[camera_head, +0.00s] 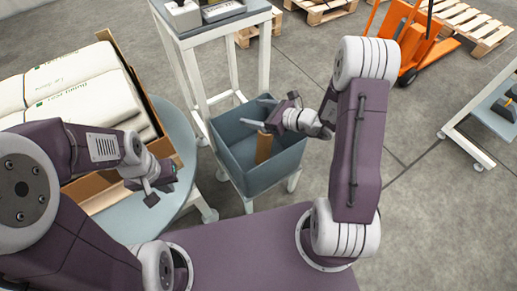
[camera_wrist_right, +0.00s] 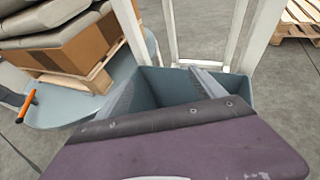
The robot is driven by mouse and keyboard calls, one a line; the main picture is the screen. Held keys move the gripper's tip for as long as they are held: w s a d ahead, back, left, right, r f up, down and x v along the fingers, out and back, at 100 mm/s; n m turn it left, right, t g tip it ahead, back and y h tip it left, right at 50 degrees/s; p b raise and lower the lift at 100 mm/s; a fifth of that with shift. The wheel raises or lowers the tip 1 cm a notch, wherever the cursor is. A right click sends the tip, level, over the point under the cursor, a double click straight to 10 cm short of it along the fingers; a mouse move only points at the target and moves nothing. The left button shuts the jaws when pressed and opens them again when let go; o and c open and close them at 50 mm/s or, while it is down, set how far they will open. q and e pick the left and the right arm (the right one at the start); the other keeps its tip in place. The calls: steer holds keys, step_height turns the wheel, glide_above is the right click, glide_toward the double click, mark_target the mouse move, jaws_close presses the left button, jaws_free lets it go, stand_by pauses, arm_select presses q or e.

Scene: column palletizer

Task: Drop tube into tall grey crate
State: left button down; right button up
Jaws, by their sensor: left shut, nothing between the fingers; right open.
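The tall grey crate (camera_head: 272,178) is blue-grey and open-topped, on a legged stand in the middle of the head view. A tan tube (camera_head: 263,149) is inside it, roughly upright, with its upper part showing and its lower end hidden by the front wall. My right gripper (camera_head: 254,111) is open over the crate, its fingers apart and above the tube's top. The right wrist view shows its fingers (camera_wrist_right: 166,88) over the crate (camera_wrist_right: 158,82), with no tube visible between them. My left gripper (camera_head: 160,192) is shut and empty, left of the crate.
A cardboard box (camera_head: 168,138) with pale sacks (camera_head: 85,80) stands on a round table (camera_head: 180,178) at left. A tall white-legged stand (camera_head: 180,62) is behind the crate. An orange pallet truck (camera_head: 408,45) and wooden pallets (camera_head: 465,22) are at the back right.

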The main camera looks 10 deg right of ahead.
steer(key=p+v, duration=0.3)
steer(key=v, duration=0.6)
steer(key=shift+s, duration=0.1)
